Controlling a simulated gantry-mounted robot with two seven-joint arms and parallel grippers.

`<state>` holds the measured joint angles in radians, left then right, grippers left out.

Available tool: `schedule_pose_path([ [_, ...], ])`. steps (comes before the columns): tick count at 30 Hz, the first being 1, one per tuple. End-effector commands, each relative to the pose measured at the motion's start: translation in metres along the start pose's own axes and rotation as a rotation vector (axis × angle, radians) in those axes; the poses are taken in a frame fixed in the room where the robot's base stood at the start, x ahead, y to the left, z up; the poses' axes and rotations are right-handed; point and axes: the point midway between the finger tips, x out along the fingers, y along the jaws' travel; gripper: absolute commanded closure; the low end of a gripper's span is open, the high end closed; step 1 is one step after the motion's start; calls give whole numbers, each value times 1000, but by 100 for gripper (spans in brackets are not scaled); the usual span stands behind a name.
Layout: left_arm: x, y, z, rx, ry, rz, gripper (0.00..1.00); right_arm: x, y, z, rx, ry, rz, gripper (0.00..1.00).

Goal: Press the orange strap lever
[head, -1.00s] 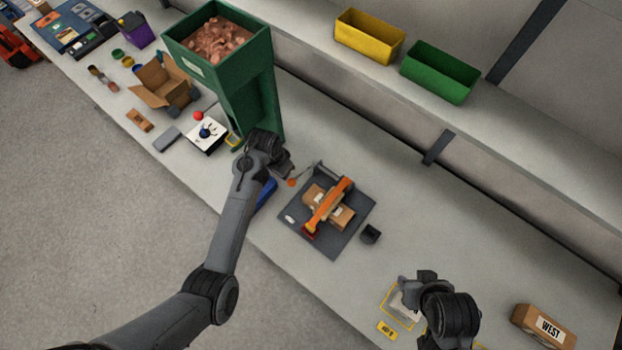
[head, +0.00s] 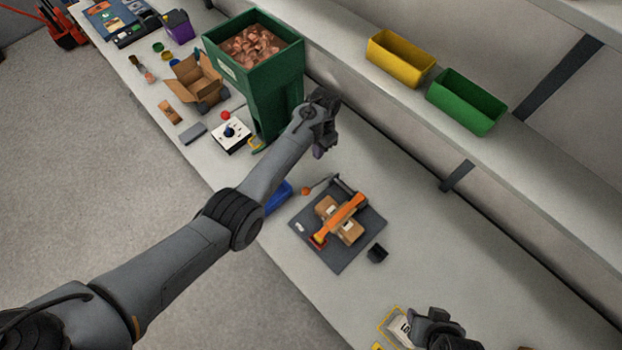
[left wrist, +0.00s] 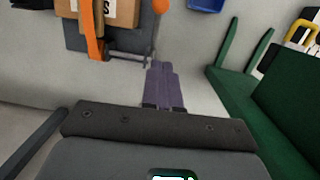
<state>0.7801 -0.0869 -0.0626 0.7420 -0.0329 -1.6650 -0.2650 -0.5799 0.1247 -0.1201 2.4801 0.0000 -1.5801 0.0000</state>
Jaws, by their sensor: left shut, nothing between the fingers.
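An orange strap (head: 340,220) runs over a brown cardboard box (head: 350,232) on a dark grey plate (head: 342,262). A thin lever with an orange ball knob (head: 306,191) sticks out at the plate's far left corner. The left wrist view shows the knob (left wrist: 161,5) and strap (left wrist: 92,30) at the top. My left gripper (head: 321,153) is shut and empty, above the bench behind the knob and apart from it. Its purple-grey fingers (left wrist: 160,68) point toward the knob in the wrist view. My right gripper (head: 432,328) is at the bottom edge; its fingers are unclear.
A tall green hopper (head: 277,95) of copper pieces stands left of my left gripper. A blue bin (head: 279,196) is left of the plate, a small black block (head: 377,253) right of it. Yellow (head: 400,60) and green (head: 466,102) bins sit on the shelf. The right bench is mostly clear.

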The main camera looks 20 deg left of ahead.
Motion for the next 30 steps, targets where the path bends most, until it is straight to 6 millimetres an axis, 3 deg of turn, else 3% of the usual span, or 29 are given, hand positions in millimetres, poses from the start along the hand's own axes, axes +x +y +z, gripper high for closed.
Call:
schedule_pose_path([
  [8, 3, 0, 0, 0, 0, 0, 100, 2, 0, 1, -1, 0, 1, 57],
  [13, 16, 0, 0, 0, 0, 1, 100, 13, -1, 4, 0, 0, 0, 57],
  [30, 105, 0, -1, 0, 0, 0, 100, 86, -5, 27, 8, 1, -7, 57],
])
